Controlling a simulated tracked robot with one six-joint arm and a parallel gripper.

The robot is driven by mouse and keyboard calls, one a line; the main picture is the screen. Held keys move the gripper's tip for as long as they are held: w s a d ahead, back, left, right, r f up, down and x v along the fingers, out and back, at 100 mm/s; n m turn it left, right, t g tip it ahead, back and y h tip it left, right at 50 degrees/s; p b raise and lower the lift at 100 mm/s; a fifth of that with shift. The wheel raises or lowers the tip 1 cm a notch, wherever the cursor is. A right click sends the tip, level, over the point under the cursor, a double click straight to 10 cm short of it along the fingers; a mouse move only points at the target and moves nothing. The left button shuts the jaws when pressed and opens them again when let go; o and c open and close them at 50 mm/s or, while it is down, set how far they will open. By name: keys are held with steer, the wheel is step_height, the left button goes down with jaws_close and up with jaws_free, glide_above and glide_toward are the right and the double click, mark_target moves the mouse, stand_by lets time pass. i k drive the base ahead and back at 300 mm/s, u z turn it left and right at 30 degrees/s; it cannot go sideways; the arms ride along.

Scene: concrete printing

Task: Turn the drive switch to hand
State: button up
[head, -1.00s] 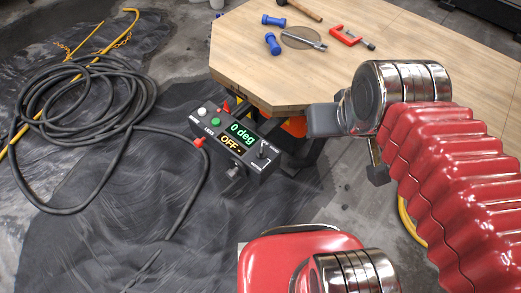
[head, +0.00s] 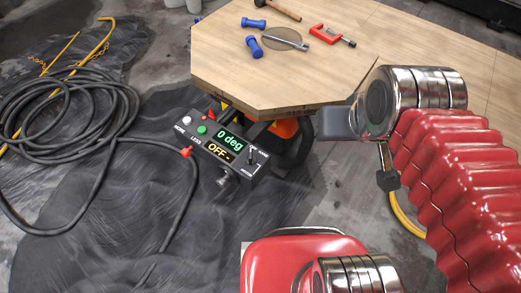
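The drive switch (head: 251,156) is a small lever at the box's right end, between small labels that look like HAND and MOTOR. The lever stands roughly in the middle, though its exact setting is too small to tell. The end of my arm, with a grey block (head: 335,123), is right of the box and apart from it. I cannot make out the fingers of my gripper or whether they are open.
The wooden table (head: 235,82) has blue-handled tools (head: 253,46), a red clamp (head: 325,33) and a hammer (head: 280,8) on it. A black hose (head: 75,145) lies coiled on the left and runs towards the box. A yellow hose (head: 403,220) passes below my arm. Dark floor in front of the box is mostly clear.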

mark_target(250, 160)
steer(key=z, duration=1.6)
steer(key=i, duration=0.4)
steer(key=u, duration=2.6)
